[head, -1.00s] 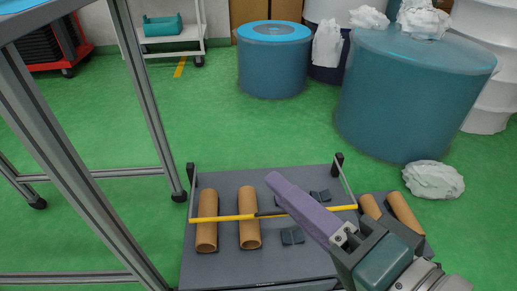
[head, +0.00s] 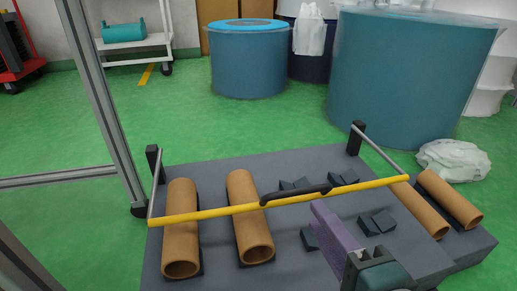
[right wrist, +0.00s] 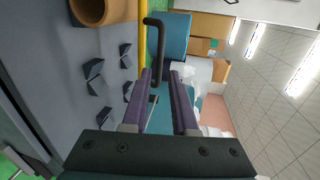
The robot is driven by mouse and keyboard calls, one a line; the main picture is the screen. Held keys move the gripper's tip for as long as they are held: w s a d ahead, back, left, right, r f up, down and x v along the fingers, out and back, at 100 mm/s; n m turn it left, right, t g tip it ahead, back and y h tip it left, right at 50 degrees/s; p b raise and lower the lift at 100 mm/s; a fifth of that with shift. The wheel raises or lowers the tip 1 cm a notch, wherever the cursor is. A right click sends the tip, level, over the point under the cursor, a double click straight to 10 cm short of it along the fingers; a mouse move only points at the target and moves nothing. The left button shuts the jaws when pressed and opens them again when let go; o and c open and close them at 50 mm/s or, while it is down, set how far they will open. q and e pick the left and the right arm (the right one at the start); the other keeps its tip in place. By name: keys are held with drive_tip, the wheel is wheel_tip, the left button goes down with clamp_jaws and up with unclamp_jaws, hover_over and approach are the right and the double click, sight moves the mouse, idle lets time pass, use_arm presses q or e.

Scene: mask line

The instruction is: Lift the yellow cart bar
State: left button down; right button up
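The yellow cart bar (head: 230,210) spans the grey cart (head: 290,163) from left to right, with a thin metal arm at each end. A black handle (head: 296,196) is fixed near its middle. My left gripper is not in view.
Cardboard tubes (head: 182,230) and several dark wedge blocks (head: 377,223) sit on the cart. A white bag (head: 453,160) lies on the floor behind it. Large blue drums (head: 400,80) stand beyond. A metal frame (head: 100,110) rises at left. Green floor is clear between.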

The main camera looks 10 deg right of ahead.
sight(300, 194)
drive_tip(key=w+b, duration=0.1)
drive_tip(key=w, duration=0.1)
drive_tip(key=w+f+b, duration=0.1)
drive_tip(key=w, duration=0.2)
drive_tip(key=w+f+b, duration=0.1)
drive_tip(key=w, duration=0.2)
drive_tip(key=shift+a, duration=0.2)
drive_tip(key=shift+w+r, duration=0.1)
drive_tip(key=shift+w, duration=0.15)
drive_tip(key=shift+s, duration=0.1)
clamp_jaws()
idle(0.8)
